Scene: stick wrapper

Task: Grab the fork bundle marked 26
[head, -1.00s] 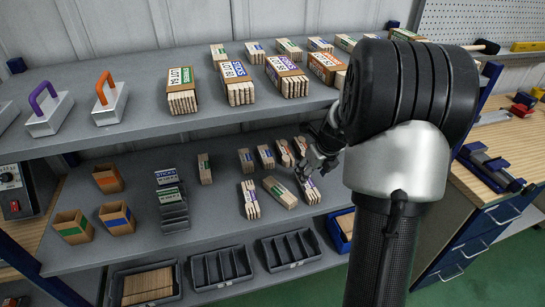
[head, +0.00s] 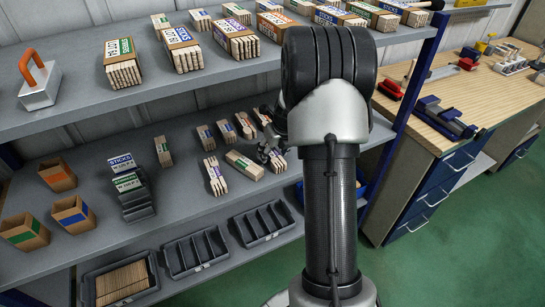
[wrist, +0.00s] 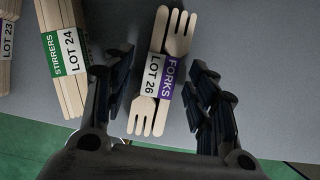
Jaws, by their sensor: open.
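The fork bundle marked 26 (wrist: 163,72) lies on a grey shelf, a bunch of wooden forks with a white and purple band reading "LOT 26 FORKS". It lies between the two dark fingers of my gripper (wrist: 158,68) in the wrist view. The fingers are open, with a gap on each side of the bundle. In the head view, my gripper (head: 268,148) is over the right end of the lower shelf, and the bundle (head: 279,164) shows partly beside it. My arm hides part of that area.
The stirrer bundle marked 24 (wrist: 62,55) lies left of the left finger, with a bundle marked 23 (wrist: 6,48) farther left. The upper shelf (head: 90,113) holds larger bundles. Grey divided bins (head: 195,252) sit below. A workbench (head: 470,115) stands to the right.

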